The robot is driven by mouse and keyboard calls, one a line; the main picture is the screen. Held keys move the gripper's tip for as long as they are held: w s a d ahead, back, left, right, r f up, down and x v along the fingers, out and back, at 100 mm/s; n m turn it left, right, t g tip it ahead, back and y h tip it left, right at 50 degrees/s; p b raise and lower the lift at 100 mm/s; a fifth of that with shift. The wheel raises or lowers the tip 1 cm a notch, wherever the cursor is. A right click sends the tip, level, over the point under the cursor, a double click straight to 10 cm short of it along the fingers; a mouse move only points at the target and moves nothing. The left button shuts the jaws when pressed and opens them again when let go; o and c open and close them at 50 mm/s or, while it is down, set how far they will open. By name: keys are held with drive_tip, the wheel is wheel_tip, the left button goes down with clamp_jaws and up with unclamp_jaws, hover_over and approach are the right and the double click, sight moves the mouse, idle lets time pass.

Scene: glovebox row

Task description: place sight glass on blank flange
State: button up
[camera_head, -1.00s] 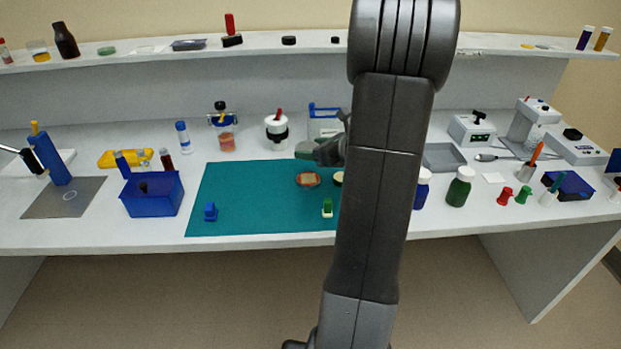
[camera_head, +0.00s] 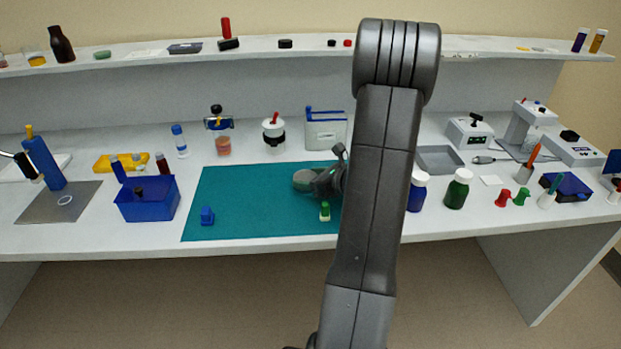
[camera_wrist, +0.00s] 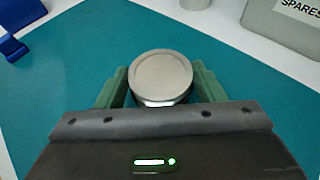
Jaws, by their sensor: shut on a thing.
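My gripper (camera_head: 308,181) is low over the teal mat (camera_head: 250,215), near its right part. In the wrist view its two green fingers (camera_wrist: 160,88) are shut on a round piece with a flat grey disc top and a shiny rim, which I take for the sight glass (camera_wrist: 161,74). The piece looks level between the fingers. I cannot make out the blank flange as a separate part. Whatever lies directly under the held piece is hidden, and in the head view my gripper and arm cover that spot.
A blue bin (camera_head: 147,203) is left, blue (camera_head: 417,193) and green (camera_head: 457,190) bottles right. The mat's left part is mostly clear.

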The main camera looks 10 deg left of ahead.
drive_tip(key=shift+f, duration=0.15)
drive_tip(key=o, duration=1.4)
drive_tip(key=shift+r, duration=0.35)
drive_tip(key=v, duration=1.2)
drive_tip(key=shift+f, duration=0.15)
